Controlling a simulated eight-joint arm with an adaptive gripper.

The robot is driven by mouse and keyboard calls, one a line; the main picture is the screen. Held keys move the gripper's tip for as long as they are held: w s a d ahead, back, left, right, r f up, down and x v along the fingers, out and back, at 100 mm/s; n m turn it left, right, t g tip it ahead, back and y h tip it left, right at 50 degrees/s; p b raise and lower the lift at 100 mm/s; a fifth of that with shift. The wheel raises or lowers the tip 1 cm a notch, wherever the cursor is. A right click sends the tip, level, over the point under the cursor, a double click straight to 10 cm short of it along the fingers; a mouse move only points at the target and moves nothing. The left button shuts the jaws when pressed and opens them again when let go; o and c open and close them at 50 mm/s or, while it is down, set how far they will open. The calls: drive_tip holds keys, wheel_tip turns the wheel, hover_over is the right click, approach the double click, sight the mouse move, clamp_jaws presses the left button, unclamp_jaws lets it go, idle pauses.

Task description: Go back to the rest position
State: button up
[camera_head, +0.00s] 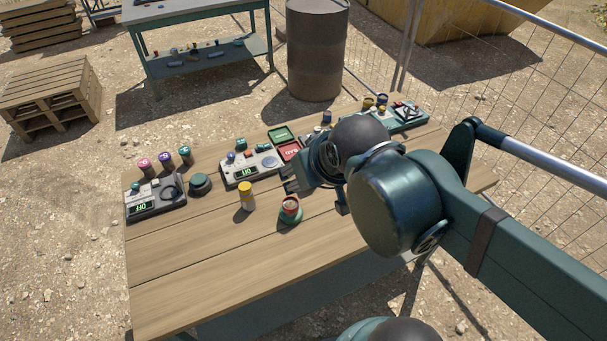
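My gripper (317,194) hangs over the right half of the wooden table (230,280), to the right of a red-topped jar on a green base (290,207). Its two dark fingers show apart, one on each side, and I see nothing between them. My wrist and forearm reach in from the right and hide part of the table behind them.
A yellow-capped jar (246,196), a dark round knob (199,184) and devices with displays, at left (155,197) and centre (250,166), stand on the table. Green and red trays (289,151) lie behind. The table's front left is clear. A barrel (316,50) and fence stand beyond.

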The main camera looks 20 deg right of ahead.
wheel_tip(320, 180, down, 4)
drive_tip(key=b, duration=0.4)
idle(1.3)
